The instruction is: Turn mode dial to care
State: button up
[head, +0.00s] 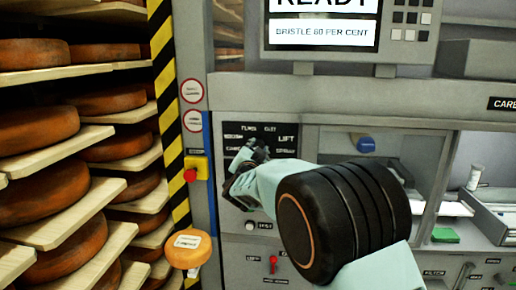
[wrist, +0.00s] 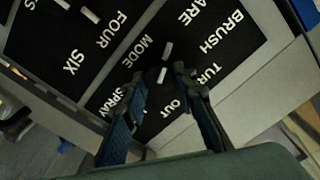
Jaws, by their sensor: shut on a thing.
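The mode dial (wrist: 164,62) is a dark knob with white bars on a black label panel in the wrist view. The panel carries words such as BRUSH, TURN OUT, MODE and SPRAY, and a cut-off word ending in ARE. My gripper (wrist: 160,76) has its two fingers on either side of the knob, shut on it. I cannot tell for sure which word the knob points to. In the head view my gripper (head: 245,165) is at the black panel (head: 285,138) and hides the dial.
A screen (head: 322,30) above reads READY and BRISTLE 60 PER CENT. A red button (head: 190,175) on a yellow box sits left of the panel. Cheese wheels (head: 40,127) fill wooden shelves at left. Another black panel (wrist: 75,30) with FOUR and SIX lies close beside the dial.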

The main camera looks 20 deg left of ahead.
dwell(0.3)
jog(key=o, duration=1.1)
jog(key=shift+s, duration=0.1)
jog(key=v, duration=1.2)
